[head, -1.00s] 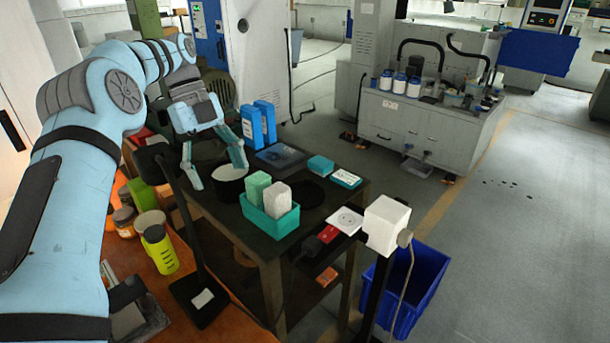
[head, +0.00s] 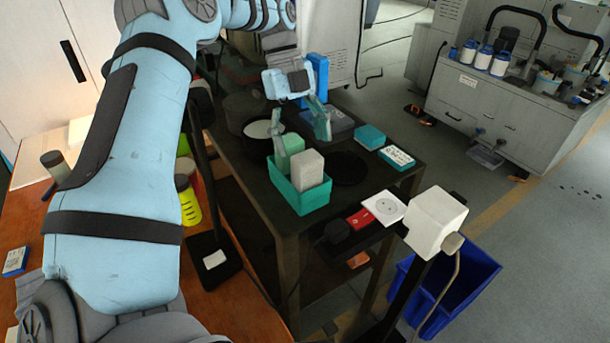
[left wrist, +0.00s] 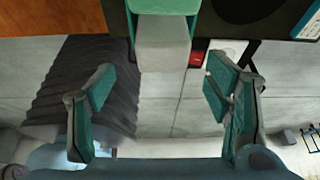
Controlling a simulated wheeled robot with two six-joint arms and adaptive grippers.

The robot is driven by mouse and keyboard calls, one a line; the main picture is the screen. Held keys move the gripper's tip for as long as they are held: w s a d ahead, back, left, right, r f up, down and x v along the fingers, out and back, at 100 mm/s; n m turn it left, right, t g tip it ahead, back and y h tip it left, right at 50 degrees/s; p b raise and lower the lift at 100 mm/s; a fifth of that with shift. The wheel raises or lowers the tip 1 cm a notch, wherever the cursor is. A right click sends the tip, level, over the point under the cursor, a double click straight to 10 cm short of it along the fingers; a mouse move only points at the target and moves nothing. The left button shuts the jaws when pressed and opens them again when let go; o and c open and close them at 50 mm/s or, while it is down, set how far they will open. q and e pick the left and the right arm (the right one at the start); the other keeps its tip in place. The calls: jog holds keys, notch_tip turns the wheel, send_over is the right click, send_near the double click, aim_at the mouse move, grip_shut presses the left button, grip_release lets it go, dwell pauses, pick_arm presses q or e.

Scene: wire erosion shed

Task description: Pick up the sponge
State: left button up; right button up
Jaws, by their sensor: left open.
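Two upright blocks stand in a teal tray (head: 303,203): a pale green one (head: 292,144) and a grey-white one (head: 308,168). I cannot tell which is the sponge. Neither block appears gripped. My right gripper is not in view.
The tray stands near the front edge of a dark table (head: 262,200). A black round mat (head: 348,168), a teal box (head: 370,137) and a white-topped box (head: 397,157) lie to its right. A lamp-like white block (head: 436,222) rises at front right. A blue bin (head: 470,270) is on the floor.

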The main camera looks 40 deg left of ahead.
aim_at(306, 155)
pick_arm(q)
jog(key=x, duration=0.3)
jog(key=w+x, duration=0.1)
jog(key=x, duration=0.1)
jog(key=shift+s+a+f, duration=0.1)
jog(key=shift+a+f, duration=0.05)
jog(key=shift+f, duration=0.2)
jog(key=shift+s+r, duration=0.15)
jog(key=shift+s, duration=0.15)
jog(key=shift+c, duration=0.2)
jog(key=c, duration=0.9)
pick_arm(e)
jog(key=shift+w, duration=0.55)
pick_arm(q)
jog(key=r, duration=0.6)
jog(key=shift+w+p, duration=0.2)
jog(key=shift+p, duration=0.15)
notch_tip(306, 155, up, 14)
jog(key=p, duration=1.3)
jog(key=shift+s, duration=0.2)
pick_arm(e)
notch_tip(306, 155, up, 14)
pick_arm(q)
jog(key=shift+o, duration=0.3)
